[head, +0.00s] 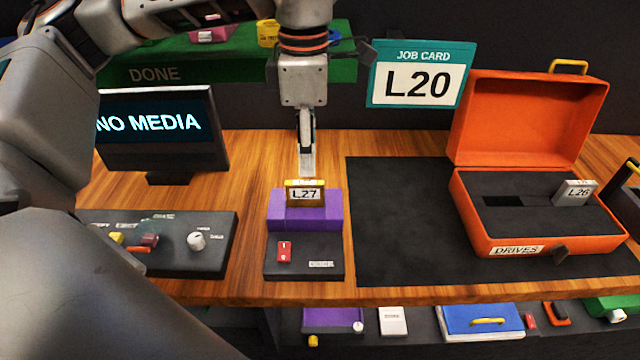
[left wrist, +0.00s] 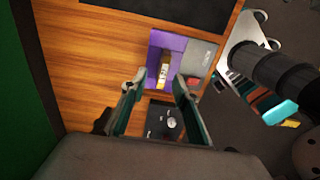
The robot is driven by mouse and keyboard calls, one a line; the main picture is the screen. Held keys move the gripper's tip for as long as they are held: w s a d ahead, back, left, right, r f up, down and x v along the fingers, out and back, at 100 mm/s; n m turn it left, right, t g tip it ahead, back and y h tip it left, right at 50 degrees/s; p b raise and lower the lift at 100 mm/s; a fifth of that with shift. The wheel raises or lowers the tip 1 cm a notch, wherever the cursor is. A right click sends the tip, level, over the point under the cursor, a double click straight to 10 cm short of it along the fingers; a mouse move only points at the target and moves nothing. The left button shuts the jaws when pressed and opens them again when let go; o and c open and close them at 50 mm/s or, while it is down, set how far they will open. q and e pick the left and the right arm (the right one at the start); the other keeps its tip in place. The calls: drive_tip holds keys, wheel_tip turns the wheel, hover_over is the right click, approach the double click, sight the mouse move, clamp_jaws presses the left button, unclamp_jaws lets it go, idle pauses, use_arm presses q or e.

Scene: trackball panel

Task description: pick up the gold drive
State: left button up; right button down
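The gold drive (head: 305,192), labelled L27, stands upright in the purple dock (head: 286,213) on the bench. My left gripper (head: 307,170) points down just above and behind the drive in the head view. In the left wrist view the two fingers of my left gripper (left wrist: 159,82) are apart with nothing between them. The gold drive (left wrist: 163,74) shows beyond the fingertips, in line with the gap. I cannot tell whether the fingers touch it. My right gripper does not clearly show.
A screen (head: 155,130) reads NO MEDIA. A control box (head: 180,250) with a knob stands left of the dock. A dark mat (head: 390,220) lies right of it. An open orange case (head: 530,120) holds a grey drive (head: 575,192) labelled L26. A job card (head: 420,75) reads L20.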

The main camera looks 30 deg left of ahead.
sight(304, 182)
use_arm(q)
drive_tip(key=f, duration=0.4)
drive_tip(key=s+f, duration=0.1)
drive_tip(key=f, duration=0.2)
drive_tip(key=shift+a, duration=0.1)
drive_tip(key=shift+f, duration=0.35)
clamp_jaws()
